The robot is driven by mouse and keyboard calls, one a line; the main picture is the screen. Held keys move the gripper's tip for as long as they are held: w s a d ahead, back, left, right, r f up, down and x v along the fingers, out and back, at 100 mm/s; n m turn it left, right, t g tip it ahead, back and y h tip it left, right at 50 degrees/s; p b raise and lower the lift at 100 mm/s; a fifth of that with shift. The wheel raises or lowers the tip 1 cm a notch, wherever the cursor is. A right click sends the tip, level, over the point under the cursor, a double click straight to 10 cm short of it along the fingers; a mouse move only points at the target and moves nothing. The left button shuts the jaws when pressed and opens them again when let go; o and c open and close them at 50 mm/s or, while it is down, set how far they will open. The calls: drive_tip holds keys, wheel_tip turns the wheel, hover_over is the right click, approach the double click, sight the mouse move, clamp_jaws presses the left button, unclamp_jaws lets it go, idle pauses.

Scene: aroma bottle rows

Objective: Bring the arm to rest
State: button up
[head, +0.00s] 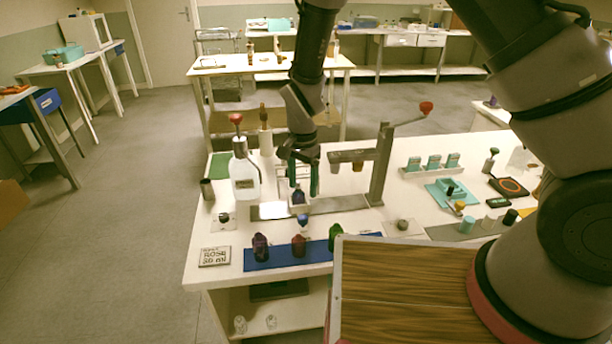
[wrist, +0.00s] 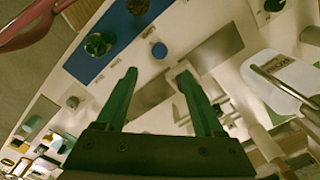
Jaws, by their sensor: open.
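My gripper (head: 303,186) points down above the white worktable (head: 230,290), with its two green fingers apart. In the wrist view the fingers (wrist: 157,76) are also spread, with no object held between them. In the head view a small clear bottle with dark blue contents (head: 299,196) appears at the fingertips, close to a metal plate (head: 268,211). I cannot tell whether a finger touches it. My arm comes down from the top of the head view.
A blue mat (head: 285,262) holds purple (head: 260,247), red (head: 299,245) and green (head: 335,237) bottles. A white pump bottle (head: 245,175) stands left of my gripper. A lever press (head: 381,165) stands close on the right. A ROSE card (head: 214,257) lies front left.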

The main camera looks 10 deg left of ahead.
drive_tip(key=w+d+r+t+y, duration=0.1)
drive_tip(key=d+r, duration=0.5)
drive_tip(key=r, duration=0.3)
drive_tip(key=w+d+r+t+y, duration=0.1)
drive_tip(key=w+d+r, duration=0.1)
drive_tip(key=d+r, duration=0.5)
drive_tip(key=w+d+r+y, duration=0.1)
drive_tip(key=d+r, duration=0.3)
drive_tip(key=r, duration=0.7)
drive_tip(key=s+d+r+n+t+h, duration=0.1)
drive_tip(key=s+d+r+t, duration=0.4)
drive_tip(key=s+d+r, duration=0.8)
drive_tip(key=d, duration=0.3)
drive_tip(key=shift+s+d+n, duration=0.25)
drive_tip(key=shift+s+n, duration=0.05)
